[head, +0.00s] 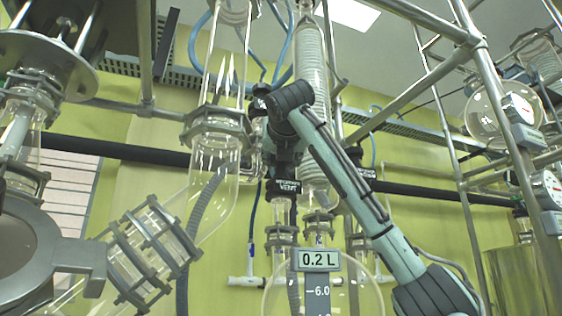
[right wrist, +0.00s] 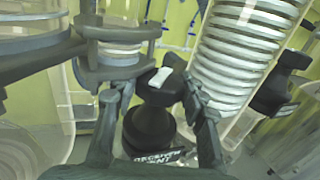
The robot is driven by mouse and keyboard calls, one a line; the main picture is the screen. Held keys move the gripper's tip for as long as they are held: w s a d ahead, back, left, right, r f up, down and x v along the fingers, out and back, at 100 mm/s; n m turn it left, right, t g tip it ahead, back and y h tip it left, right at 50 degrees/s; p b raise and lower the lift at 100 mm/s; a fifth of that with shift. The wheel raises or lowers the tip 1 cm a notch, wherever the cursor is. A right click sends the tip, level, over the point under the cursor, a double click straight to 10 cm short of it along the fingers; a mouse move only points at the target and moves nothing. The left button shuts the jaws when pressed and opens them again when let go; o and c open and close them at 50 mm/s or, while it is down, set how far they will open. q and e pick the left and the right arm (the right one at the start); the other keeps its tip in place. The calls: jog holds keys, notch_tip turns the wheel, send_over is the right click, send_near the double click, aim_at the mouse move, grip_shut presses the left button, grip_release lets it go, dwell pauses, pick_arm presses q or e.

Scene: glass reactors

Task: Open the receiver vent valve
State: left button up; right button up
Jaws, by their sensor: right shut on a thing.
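The receiver vent valve has a black handle (right wrist: 158,95) with a white mark on top and a black label (right wrist: 162,157), partly hidden, below it. In the head view its label (head: 288,187) shows "VENT". My right gripper (right wrist: 157,88) is shut on the handle, one dark finger on each side of it. In the head view this gripper (head: 284,165) reaches down to the valve and is largely hidden by my own arm. The receiver (head: 345,295), a round glass vessel with a 0.2 L display (head: 318,260), is below. My left gripper is not in view.
A coiled glass condenser (right wrist: 240,55) stands close to the right of the gripper. Another black valve handle (right wrist: 280,80) is further right. A clamped glass flange (right wrist: 118,45) is close on the left. Metal frame poles (head: 500,150) stand at right.

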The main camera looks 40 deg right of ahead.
jog(key=n+t+y, duration=0.1)
jog(key=y, duration=0.1)
jog(key=n+y, duration=0.2)
jog(key=n+t+y, duration=0.1)
jog(key=y, duration=0.2)
jog(key=shift+d+n+t, duration=0.25)
jog(key=shift+n+t, duration=0.05)
jog(key=n+y, duration=0.1)
jog(key=y, duration=0.1)
jog(key=n+y, duration=0.2)
jog(key=y, duration=0.1)
jog(key=shift+a+n, duration=0.2)
jog(key=shift+n, duration=0.1)
jog(key=o, duration=0.9)
jog(key=shift+o, duration=0.2)
jog(key=m+h, duration=0.3)
jog(key=h, duration=0.1)
jog(key=m+g+h, duration=0.1)
jog(key=m+h, duration=0.2)
jog(key=h, duration=0.1)
jog(key=shift+a+h, duration=0.2)
jog(key=shift+h, duration=0.2)
jog(key=m+g+h, duration=0.1)
jog(key=m+h, duration=0.1)
jog(key=h, duration=0.1)
jog(key=shift+d+g, duration=0.1)
jog(key=shift+g, duration=0.3)
jog(key=shift+d, duration=0.1)
